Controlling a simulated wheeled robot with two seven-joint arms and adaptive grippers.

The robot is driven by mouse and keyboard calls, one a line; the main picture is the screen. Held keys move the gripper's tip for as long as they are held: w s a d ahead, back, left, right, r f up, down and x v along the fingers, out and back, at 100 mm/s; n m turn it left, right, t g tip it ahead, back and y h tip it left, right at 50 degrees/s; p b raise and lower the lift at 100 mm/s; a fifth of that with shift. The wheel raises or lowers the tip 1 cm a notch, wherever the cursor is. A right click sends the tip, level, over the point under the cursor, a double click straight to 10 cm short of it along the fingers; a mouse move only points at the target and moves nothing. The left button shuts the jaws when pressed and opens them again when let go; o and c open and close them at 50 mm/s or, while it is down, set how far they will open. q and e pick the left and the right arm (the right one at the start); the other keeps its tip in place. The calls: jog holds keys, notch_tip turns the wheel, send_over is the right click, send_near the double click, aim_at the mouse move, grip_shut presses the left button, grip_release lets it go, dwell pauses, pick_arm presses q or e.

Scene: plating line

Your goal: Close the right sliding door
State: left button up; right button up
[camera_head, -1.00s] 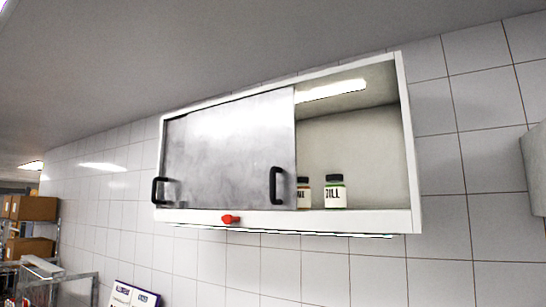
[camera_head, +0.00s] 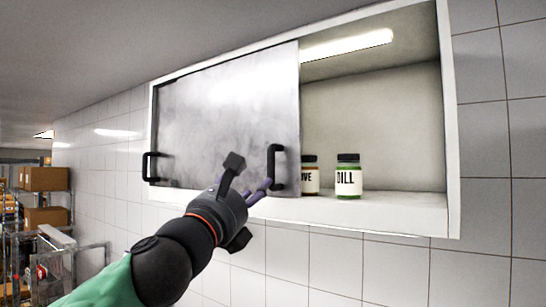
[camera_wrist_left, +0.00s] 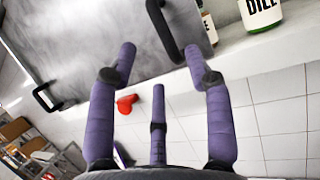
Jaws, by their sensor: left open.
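A wall cabinet (camera_head: 400,212) has a grey metal sliding door (camera_head: 225,110) across its left part; the right part of the opening stands uncovered. A black handle (camera_head: 277,167) sits near the door's right edge, and another black handle (camera_head: 150,167) is at the far left. My left gripper (camera_head: 250,178) is open just left of and below the right handle. In the left wrist view the same handle (camera_wrist_left: 163,28) lies beyond and between the spread purple fingers (camera_wrist_left: 160,75), and I see no grip on it. My right gripper is not in view.
A green DILL jar (camera_head: 348,177) and a partly hidden jar (camera_head: 310,176) stand on the shelf just right of the door edge. A red piece (camera_wrist_left: 126,104) shows at the cabinet's lower edge. Shelves with boxes (camera_head: 44,180) are far left.

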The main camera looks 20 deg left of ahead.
aim_at(269, 162)
pick_arm(q)
jog(key=p+x, duration=0.1)
jog(key=x, duration=0.2)
jog(key=p+x, duration=0.1)
jog(key=x, duration=0.3)
jog(key=p+x, duration=0.2)
jog(key=x, duration=0.1)
jog(key=shift+w+r, duration=0.2)
jog(key=shift+r, duration=0.25)
grip_shut()
